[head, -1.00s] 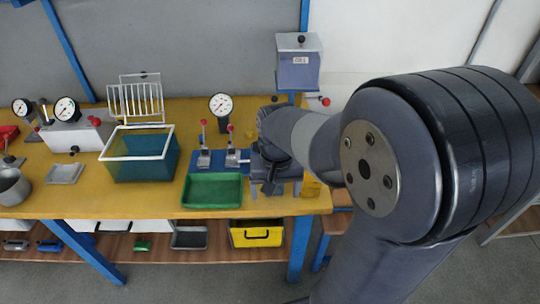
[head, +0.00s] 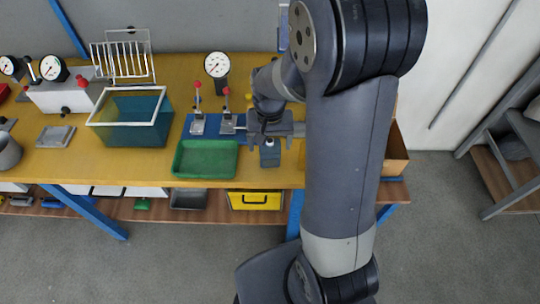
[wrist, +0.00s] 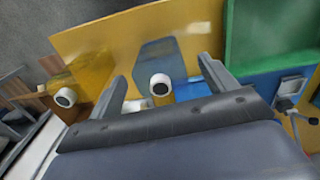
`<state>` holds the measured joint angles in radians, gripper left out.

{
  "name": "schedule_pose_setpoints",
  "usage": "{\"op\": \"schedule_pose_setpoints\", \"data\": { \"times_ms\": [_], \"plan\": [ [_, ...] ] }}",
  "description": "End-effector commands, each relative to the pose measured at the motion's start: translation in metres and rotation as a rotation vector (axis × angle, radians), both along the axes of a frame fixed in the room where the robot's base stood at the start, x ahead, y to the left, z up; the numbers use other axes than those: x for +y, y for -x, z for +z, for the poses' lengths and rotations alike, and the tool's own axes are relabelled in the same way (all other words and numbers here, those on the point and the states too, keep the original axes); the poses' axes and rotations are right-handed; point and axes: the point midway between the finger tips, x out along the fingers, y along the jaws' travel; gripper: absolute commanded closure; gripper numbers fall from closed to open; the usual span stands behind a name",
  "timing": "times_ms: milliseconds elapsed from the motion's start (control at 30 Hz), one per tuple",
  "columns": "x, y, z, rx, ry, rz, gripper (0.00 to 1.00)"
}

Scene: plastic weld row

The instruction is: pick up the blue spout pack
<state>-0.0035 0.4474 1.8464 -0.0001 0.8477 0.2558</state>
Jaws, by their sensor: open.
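The blue spout pack (head: 270,157) is a dark blue pack with a white cap, on the yellow table near its front edge. In the wrist view it shows as a flat blue shape (wrist: 158,52) with its white-capped spout facing the camera. My gripper (head: 270,138) is above and behind the pack in the head view, open and empty. In the wrist view, my gripper's fingers (wrist: 162,76) stand on either side of the spout, apart from it. Whether the fingertips reach down to the pack's height, I cannot tell.
A yellow pack with a white spout (wrist: 65,97) is beside the blue one. A green tray (head: 205,174) lies left of the pack, with a blue clamp fixture (head: 207,128) behind. A teal bin (head: 130,132) stands farther left. A wooden box (head: 396,155) is at right.

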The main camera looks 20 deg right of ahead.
Motion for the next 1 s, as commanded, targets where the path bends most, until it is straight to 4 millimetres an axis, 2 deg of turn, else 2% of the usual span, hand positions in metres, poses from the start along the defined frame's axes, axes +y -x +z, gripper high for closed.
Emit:
{"op": "schedule_pose_setpoints", "data": {
  "times_ms": [300,600,1000],
  "plan": [
    [-0.002,-0.003,-0.038,0.003,0.000,0.000,0.20],
    [-0.002,-0.003,-0.042,0.000,0.000,0.000,0.20],
    [-0.002,-0.004,-0.042,0.000,0.000,0.000,0.52]
  ]
}}
